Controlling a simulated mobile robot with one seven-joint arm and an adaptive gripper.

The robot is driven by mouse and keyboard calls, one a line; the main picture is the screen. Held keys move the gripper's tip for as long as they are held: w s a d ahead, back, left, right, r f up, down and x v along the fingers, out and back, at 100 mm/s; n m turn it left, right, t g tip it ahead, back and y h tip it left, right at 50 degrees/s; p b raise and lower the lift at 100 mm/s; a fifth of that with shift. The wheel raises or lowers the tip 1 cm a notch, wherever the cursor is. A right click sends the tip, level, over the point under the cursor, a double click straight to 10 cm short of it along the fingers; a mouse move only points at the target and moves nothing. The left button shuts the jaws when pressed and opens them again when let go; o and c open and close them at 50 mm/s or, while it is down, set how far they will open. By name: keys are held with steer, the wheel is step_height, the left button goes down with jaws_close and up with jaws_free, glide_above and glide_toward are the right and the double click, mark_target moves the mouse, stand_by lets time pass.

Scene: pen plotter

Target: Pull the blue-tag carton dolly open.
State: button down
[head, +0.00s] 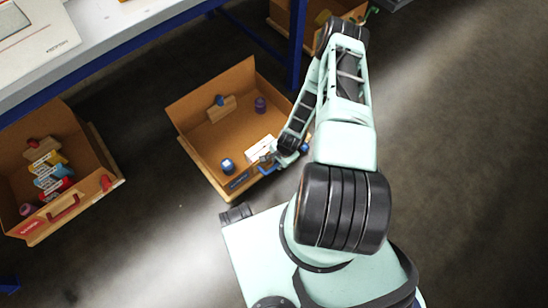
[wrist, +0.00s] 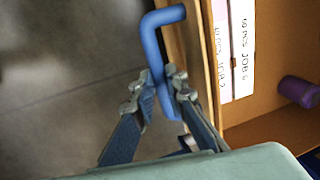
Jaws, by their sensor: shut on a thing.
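The blue-tag carton dolly (head: 190,126) is an open brown carton in the middle of the head view. A dark blue tag (head: 238,181) and a blue bar handle (wrist: 150,42) are on its near wall. My gripper (wrist: 162,84) is shut on the handle, with one finger on each side of the bar; in the head view it is at the carton's near right wall (head: 272,160). Inside are white boxes (wrist: 242,45), a purple bottle (head: 261,104), a blue bottle (head: 227,166) and a wooden block with a blue knob (head: 221,108). My arm hides the carton's right corner.
A red-handled carton (head: 108,160) with coloured boxes stands at left. Another carton (head: 284,14) is at the back, partly behind a blue table leg (head: 297,45). A workbench (head: 120,50) spans the upper left. The floor (head: 160,235) in front is clear.

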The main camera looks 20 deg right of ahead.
steer(key=shift+s+d, duration=0.25)
steer(key=shift+s, duration=0.35)
steer(key=shift+s+d, duration=0.2)
steer(key=shift+s, duration=0.4)
steer(key=c, duration=1.9)
jaws_free()
steer(key=shift+c, duration=0.2)
steer(key=shift+r, duration=0.15)
step_height(320, 180, up, 12)
steer(key=s, duration=0.2)
steer(key=shift+d+f, duration=0.25)
steer(key=shift+d, duration=0.05)
